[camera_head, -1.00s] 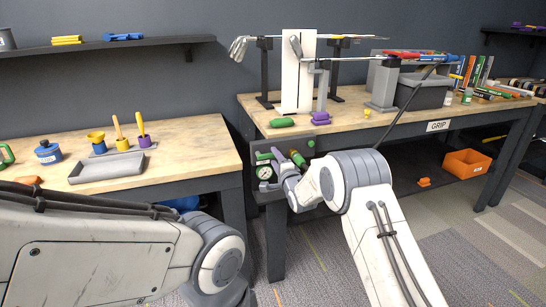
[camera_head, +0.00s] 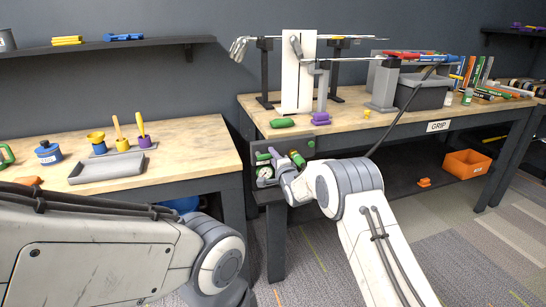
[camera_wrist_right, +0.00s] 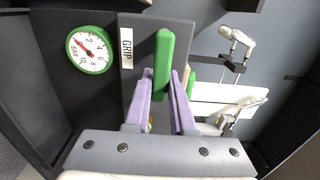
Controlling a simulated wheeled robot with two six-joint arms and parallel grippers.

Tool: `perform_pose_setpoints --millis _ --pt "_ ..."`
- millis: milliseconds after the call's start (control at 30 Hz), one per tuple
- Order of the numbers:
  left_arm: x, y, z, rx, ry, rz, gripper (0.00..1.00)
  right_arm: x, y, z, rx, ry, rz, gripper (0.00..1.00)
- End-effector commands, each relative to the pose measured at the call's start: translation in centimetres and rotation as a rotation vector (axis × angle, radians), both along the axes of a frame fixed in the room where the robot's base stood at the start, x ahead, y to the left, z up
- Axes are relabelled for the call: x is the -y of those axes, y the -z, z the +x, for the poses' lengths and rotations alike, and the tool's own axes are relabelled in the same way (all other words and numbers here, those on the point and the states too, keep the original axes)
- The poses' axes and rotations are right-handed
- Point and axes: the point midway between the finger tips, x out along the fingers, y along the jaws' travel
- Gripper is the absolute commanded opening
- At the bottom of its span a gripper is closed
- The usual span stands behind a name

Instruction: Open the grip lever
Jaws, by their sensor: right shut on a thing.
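The grip lever is an upright green bar (camera_wrist_right: 163,65) on a dark panel (camera_wrist_right: 142,45) marked GRIP in the right wrist view. My right gripper (camera_wrist_right: 170,78) has its two purple fingers shut on the lower part of the bar, one on each side. A green-rimmed pressure gauge (camera_wrist_right: 90,50) sits left of the lever. In the head view the panel (camera_head: 307,143) is at the front left corner of the right bench, with green parts on it. My right wrist partly hides it there. My left arm shows, but its gripper is outside the frame.
The right bench (camera_head: 385,118) carries a white upright stand (camera_head: 298,75), clubs on supports and a grey bin (camera_head: 425,92). The left bench (camera_head: 190,150) holds a grey tray (camera_head: 105,167). An orange bin (camera_head: 467,163) sits on the lower shelf.

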Motion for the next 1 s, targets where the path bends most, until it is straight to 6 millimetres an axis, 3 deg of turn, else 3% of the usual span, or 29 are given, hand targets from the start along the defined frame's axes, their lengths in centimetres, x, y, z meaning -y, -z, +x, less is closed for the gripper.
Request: perform_pose_setpoints --millis 367,1000 --pt "0.0 0.8 0.0 0.0 0.0 0.0 0.5 0.0 -0.5 0.0 0.041 0.0 -0.131 0.0" --pt "0.0 3.5 0.0 0.0 0.0 0.0 0.5 -1.1 -2.9 -0.4 0.224 0.0 -0.689 0.0"
